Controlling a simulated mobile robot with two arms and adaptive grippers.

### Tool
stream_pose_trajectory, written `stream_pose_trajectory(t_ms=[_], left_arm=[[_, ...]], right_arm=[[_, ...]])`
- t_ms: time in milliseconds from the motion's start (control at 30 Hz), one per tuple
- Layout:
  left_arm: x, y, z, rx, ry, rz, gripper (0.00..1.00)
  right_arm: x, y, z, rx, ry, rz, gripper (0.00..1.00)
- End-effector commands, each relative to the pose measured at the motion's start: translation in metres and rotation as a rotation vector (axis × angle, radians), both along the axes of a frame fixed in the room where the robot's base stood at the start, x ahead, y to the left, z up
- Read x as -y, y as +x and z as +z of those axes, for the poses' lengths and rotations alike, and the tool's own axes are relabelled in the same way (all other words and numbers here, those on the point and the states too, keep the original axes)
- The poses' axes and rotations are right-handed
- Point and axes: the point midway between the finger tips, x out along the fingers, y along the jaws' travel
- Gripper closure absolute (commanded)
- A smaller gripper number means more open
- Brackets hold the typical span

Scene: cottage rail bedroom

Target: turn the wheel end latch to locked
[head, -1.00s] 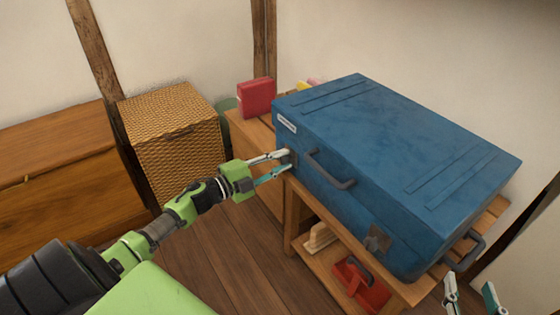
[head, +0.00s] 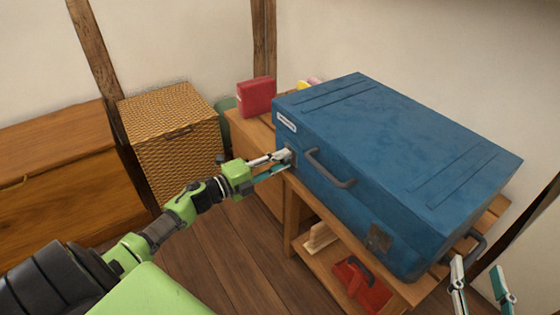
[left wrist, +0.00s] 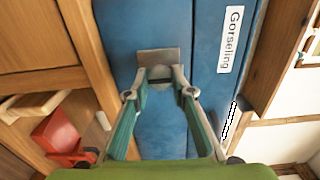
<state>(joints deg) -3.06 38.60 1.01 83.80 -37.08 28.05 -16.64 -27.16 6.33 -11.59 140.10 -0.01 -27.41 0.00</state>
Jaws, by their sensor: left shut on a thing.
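A blue suitcase (head: 400,140) lies flat on a wooden stand. It has a dark handle (head: 330,168) on its front side and metal latches on either side of that handle. My left gripper (head: 289,159) is shut on the latch nearest the white name label. In the left wrist view, that latch's metal plate (left wrist: 158,57) shows beyond the fingertips (left wrist: 160,75), which hide its turning part. I cannot tell its angle. The other latch (head: 377,239) is apart from both grippers. My right gripper (head: 483,275) is open and empty, near the suitcase's right end.
The wooden stand (head: 320,232) has a lower shelf with a red object (head: 360,285) and a wooden piece (head: 319,238). A red box (head: 256,97) stands behind the suitcase's left end. A wicker basket (head: 170,135) stands at left. The floor (head: 225,255) in front is clear.

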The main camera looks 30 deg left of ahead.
Motion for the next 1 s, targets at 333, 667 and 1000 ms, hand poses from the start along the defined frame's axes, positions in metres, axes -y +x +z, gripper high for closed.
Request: stream_pose_trajectory(t_ms=[333,667,1000], left_arm=[[0.001,0.000,-0.001,-0.002,0.000,-0.002,0.61],[-0.003,-0.009,-0.002,-0.004,-0.002,0.000,0.61],[-0.025,-0.064,-0.003,-0.006,0.000,-0.002,0.61]], right_arm=[[0.000,0.000,-0.001,-0.001,0.000,-0.001,0.60],[0.001,-0.001,-0.004,-0.008,-0.003,-0.002,0.60],[0.001,-0.001,-0.003,-0.007,-0.003,-0.002,0.60]])
